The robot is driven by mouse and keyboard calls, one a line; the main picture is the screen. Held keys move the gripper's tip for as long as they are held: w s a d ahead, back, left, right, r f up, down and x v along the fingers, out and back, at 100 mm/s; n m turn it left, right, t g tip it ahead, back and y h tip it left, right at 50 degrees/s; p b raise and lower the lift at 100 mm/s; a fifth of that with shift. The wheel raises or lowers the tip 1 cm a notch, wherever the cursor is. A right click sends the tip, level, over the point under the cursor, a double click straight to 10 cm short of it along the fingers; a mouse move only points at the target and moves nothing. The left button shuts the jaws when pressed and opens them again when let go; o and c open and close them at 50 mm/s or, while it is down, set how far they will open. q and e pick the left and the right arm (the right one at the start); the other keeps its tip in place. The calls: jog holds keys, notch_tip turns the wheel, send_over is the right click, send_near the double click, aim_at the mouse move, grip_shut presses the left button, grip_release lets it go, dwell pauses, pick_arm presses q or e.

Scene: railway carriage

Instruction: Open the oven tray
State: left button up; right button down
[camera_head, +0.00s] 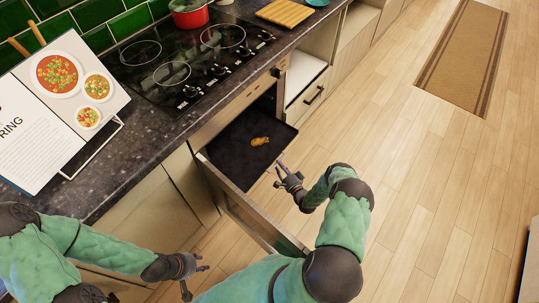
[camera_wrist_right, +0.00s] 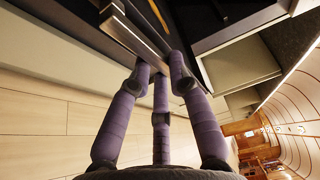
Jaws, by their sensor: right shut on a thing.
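The black oven tray (camera_head: 232,150) sticks out of the oven opening under the stovetop, with a small golden-brown piece of food (camera_head: 260,141) on it. My left gripper (camera_head: 196,278) is low at the left, fingers spread, empty and away from the tray.
The stovetop (camera_head: 180,70) with a red pot (camera_head: 188,14) is above the oven. A recipe book (camera_head: 62,108) stands on the dark counter at left. A drawer front with a black handle (camera_head: 314,95) is right of the oven. The wooden floor (camera_head: 430,190) at right is clear.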

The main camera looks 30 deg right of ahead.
jog(key=s+d, duration=0.3)
jog(key=s, duration=0.4)
jog(key=shift+b, duration=0.4)
jog(key=shift+s, duration=0.1)
jog(key=c, duration=1.1)
grip_release()
jog(key=shift+c, duration=0.2)
jog(key=s, duration=1.2)
